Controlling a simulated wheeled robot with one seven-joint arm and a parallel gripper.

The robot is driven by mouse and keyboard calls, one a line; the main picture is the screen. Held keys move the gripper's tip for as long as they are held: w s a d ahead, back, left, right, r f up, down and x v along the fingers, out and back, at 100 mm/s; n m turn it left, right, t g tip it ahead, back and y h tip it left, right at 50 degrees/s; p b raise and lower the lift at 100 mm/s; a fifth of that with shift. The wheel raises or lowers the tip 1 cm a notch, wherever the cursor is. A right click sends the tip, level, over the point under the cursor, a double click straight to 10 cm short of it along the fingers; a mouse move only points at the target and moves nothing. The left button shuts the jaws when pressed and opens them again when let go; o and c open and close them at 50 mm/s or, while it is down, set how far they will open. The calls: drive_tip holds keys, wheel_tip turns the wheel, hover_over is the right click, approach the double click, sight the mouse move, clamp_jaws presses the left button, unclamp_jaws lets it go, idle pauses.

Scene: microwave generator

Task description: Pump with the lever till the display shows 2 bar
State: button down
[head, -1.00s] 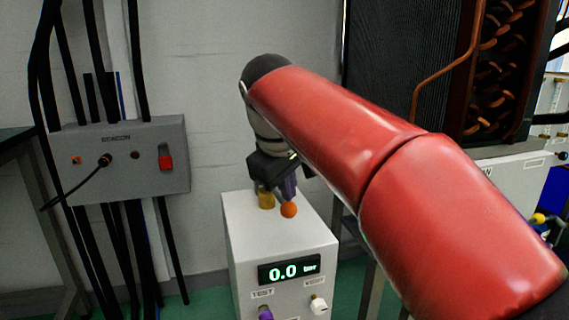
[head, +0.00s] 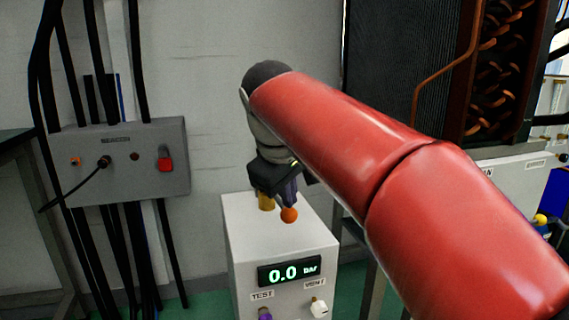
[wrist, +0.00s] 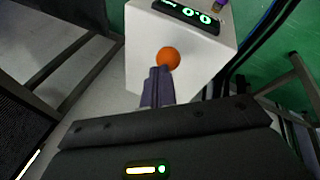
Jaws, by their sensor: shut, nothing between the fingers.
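The white pump box (head: 240,235) stands upright in the head view, with a lit display (head: 290,270) reading 0.0 bar on its front. The lever's orange ball knob (head: 289,215) is above the box top, beside a brass post (head: 266,201). My gripper (head: 289,198) is shut and empty, pointing down, with its tips right at the knob. In the wrist view the shut fingers (wrist: 158,85) end at the near side of the orange knob (wrist: 168,58); I cannot tell whether they touch it. The lever's rod is hidden by my gripper.
Below the display are a purple TEST knob (head: 265,313) and a white VENT knob (head: 319,308). A grey BEACON box (head: 125,165) with a red switch and cables hangs on the wall at left. A dark finned unit with copper pipes (head: 495,75) stands at right.

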drive_tip(key=shift+s+d+f+b, duration=0.15)
drive_tip(key=shift+s+f+b, duration=0.15)
drive_tip(key=shift+f+b, duration=0.4)
idle(0.6)
idle(0.5)
drive_tip(key=w+a+r+p, duration=0.1)
drive_tip(key=w+r+p, duration=0.3)
drive_tip(key=r+p, duration=0.6)
drive_tip(key=shift+w+a+r+p, duration=0.2)
drive_tip(key=shift+w+r+p, duration=0.1)
drive_tip(key=shift+p, duration=1.6)
drive_tip(key=r+p, duration=0.1)
drive_tip(key=w+r+p, duration=0.1)
drive_tip(key=r+p, duration=0.1)
drive_tip(key=w+r+p, duration=0.1)
drive_tip(key=p, duration=0.1)
drive_tip(key=shift+a+r, duration=0.25)
drive_tip(key=shift+s, duration=0.1)
